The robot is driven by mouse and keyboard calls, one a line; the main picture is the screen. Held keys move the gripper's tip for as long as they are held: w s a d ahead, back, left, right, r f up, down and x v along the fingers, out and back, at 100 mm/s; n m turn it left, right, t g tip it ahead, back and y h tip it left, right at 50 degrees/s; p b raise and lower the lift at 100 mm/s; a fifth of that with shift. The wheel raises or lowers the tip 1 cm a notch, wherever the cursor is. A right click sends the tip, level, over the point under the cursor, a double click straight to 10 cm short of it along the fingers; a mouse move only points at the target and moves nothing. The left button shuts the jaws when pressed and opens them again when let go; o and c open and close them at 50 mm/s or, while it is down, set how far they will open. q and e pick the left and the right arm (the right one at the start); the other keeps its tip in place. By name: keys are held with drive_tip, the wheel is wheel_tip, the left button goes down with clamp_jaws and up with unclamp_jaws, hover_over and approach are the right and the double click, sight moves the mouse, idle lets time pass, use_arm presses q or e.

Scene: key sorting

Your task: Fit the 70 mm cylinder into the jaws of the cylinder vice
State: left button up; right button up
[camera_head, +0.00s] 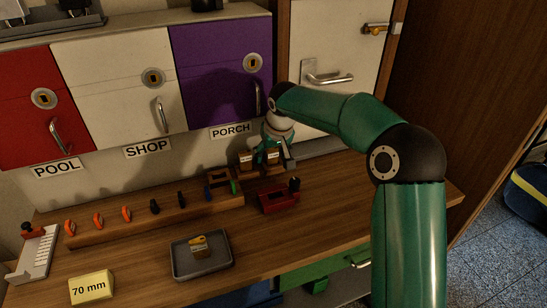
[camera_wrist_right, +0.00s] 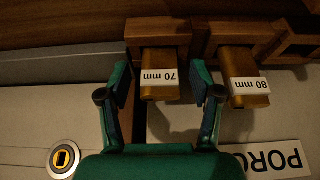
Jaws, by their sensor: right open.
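The 70 mm cylinder (camera_wrist_right: 160,82) is a brass block with a white label, seated in a wooden holder in the right wrist view. The 80 mm cylinder (camera_wrist_right: 243,80) sits beside it. My right gripper (camera_wrist_right: 161,95) is open, with one finger on each side of the 70 mm cylinder and visible gaps. In the head view, the right gripper (camera_head: 275,155) is at the cylinder holder below the purple door, partly hiding the cylinders. The cylinder vice (camera_head: 277,202), red with a dark knob, stands on the bench just in front. My left gripper is not in view.
A grey tray (camera_head: 186,270) holds a small brass piece with a key. A wooden rack (camera_head: 140,222) holds several keys. A yellow "70 mm" card (camera_head: 91,287) lies front left, near a white ruler-like tool (camera_head: 38,255). The bench right of the vice is clear.

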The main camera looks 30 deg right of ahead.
drive_tip(key=shift+c, duration=0.2)
clamp_jaws()
drive_tip(key=shift+r, duration=0.15)
